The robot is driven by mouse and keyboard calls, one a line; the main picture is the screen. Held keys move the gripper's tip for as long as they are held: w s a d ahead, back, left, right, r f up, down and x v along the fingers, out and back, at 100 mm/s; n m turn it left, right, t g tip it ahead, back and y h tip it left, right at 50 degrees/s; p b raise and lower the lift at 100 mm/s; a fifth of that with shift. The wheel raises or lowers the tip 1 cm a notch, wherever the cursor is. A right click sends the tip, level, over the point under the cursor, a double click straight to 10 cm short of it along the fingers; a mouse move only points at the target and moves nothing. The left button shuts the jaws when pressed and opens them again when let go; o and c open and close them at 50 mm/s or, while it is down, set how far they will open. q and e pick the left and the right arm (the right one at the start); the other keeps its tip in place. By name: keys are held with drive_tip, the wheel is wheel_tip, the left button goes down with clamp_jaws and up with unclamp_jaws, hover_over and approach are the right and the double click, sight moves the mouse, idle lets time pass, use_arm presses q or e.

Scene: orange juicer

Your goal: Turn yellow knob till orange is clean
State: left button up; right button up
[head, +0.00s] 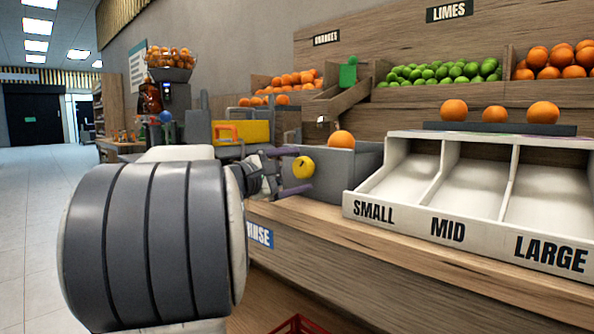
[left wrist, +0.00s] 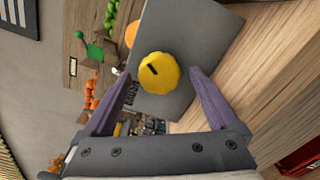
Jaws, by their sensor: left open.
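The yellow knob (head: 303,167) sits on the end face of a grey box-shaped washer (head: 335,168) on the wooden counter. In the left wrist view the round knob (left wrist: 159,73) shows a dark mark on its face. An orange (head: 341,139) rests at the top of the grey box and part of it shows in the left wrist view (left wrist: 131,33). My left gripper (head: 298,171) is open, with its purple fingers on either side of the knob; I cannot tell whether they touch it. My right gripper is not in view.
A white sorting tray (head: 440,223) marked SMALL, MID and LARGE stands right of the grey box. Three oranges (head: 495,114) rest on a dark shelf above it. Bins of limes (head: 440,73) and oranges line the back. A red basket (head: 300,325) is below the counter.

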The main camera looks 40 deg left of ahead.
use_arm(q)
drive_tip(key=s+p, duration=0.2)
drive_tip(key=s, duration=0.8)
drive_tip(key=shift+a, duration=0.35)
idle(0.4)
